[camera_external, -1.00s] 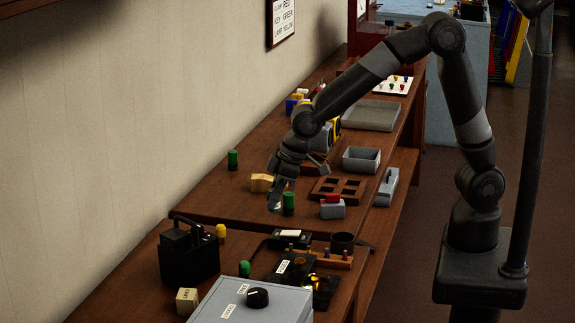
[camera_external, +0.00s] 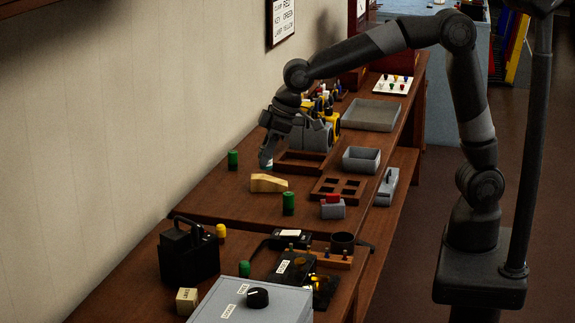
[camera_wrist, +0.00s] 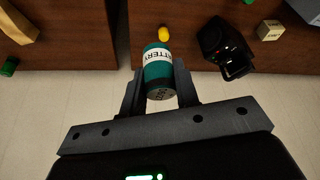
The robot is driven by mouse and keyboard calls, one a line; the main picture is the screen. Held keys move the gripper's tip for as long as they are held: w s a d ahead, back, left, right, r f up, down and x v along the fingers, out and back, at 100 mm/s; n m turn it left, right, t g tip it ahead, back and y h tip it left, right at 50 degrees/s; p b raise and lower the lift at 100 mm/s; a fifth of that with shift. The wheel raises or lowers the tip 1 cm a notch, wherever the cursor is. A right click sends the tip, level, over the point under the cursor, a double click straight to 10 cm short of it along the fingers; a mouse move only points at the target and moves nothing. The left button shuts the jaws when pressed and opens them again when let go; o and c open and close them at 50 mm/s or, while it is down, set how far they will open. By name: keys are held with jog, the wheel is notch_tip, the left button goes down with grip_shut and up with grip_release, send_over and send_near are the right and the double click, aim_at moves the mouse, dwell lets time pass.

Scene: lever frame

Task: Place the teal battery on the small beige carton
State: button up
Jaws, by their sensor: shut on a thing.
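The teal battery (camera_wrist: 158,72), with a white label band, is between the two fingers of my gripper (camera_wrist: 160,88) in the wrist view. My gripper is shut on it. In the external view my gripper (camera_external: 267,158) hangs near the wall, beyond the beige wedge, and mostly hides the battery. The small beige carton (camera_external: 187,301) stands at the near left of the bench, in front of the black boxy device. It also shows at the upper right of the wrist view (camera_wrist: 269,30), well apart from the battery.
The black device (camera_external: 188,250) and a grey box with a knob (camera_external: 252,303) flank the carton. A yellow cylinder (camera_external: 221,233) and green cylinders (camera_external: 288,203) stand nearby. The beige wedge (camera_external: 268,183) lies on the bench. A gap shows beneath the battery in the wrist view.

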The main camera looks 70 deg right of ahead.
jog(key=w+a+r+n, duration=0.1)
jog(key=w+a, duration=0.3)
jog(key=a, duration=0.4)
jog(key=w+a+r+n, duration=0.1)
jog(key=w+a, duration=0.2)
jog(key=a, duration=0.6)
jog(key=n+g+y, duration=0.1)
jog(key=n+y, duration=0.1)
jog(key=n, duration=0.1)
send_over(179, 296)
jog(key=s+d, duration=0.1)
notch_tip(179, 296, down, 3)
jog(key=f, duration=1)
jog(key=shift+s+d+f, duration=0.1)
jog(key=shift+d+f, duration=0.1)
jog(key=shift+f, duration=2.15)
jog(key=shift+f, duration=0.15)
jog(key=o, duration=1.1)
jog(key=shift+c, duration=0.2)
